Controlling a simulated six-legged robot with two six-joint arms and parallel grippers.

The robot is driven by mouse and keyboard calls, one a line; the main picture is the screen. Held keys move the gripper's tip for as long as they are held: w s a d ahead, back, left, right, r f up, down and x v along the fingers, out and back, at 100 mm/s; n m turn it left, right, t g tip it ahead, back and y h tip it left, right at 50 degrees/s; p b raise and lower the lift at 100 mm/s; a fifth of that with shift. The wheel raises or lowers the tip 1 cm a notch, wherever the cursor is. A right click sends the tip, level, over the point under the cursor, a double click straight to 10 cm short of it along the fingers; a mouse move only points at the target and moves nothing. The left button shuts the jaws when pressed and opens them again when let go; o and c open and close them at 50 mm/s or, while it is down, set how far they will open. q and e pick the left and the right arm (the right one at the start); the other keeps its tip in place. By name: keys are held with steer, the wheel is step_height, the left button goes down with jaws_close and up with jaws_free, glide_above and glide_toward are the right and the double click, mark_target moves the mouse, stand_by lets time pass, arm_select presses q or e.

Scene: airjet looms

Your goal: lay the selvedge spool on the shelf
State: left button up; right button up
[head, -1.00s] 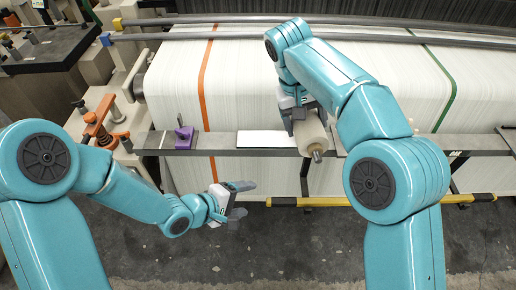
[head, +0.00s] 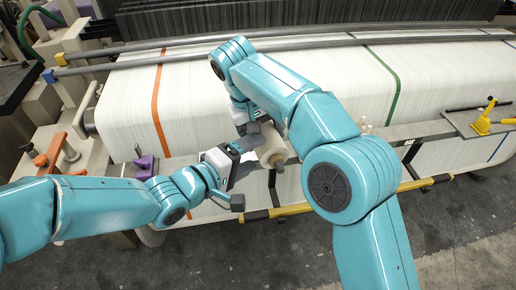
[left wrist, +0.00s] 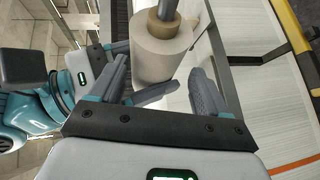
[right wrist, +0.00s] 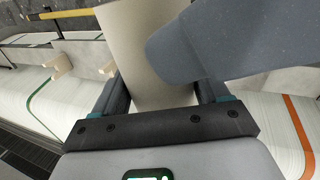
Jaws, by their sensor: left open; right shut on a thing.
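The selvedge spool (head: 271,150) is a pale cone-like bobbin with a metal shaft, held over the narrow grey shelf (head: 415,130). My right gripper (head: 258,135) is shut on it. In the right wrist view the spool (right wrist: 145,50) sits between both fingers. My left gripper (head: 246,172) is open, just left of the spool. In the left wrist view the spool (left wrist: 162,52) lies at the fingertips, between the open fingers; I cannot tell whether they touch it. A grey finger covers part of the spool in the right wrist view. The shelf under the spool is mostly hidden.
A purple clamp (head: 146,165) is on the shelf's left part. A yellow fixture (head: 484,118) stands on the right end. An orange-handled part (head: 50,155) is at the left. A yellow bar (head: 300,208) runs below the shelf; white cloth lies behind.

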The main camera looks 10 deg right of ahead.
mark_target(260, 150)
arm_select(q)
steer(key=shift+x, duration=1.9)
steer(key=shift+f, duration=0.1)
arm_select(e)
steer(key=shift+r, duration=0.1)
arm_select(q)
steer(key=c, duration=0.8)
steer(key=shift+c, duration=0.6)
arm_select(e)
steer(key=o, duration=1.3)
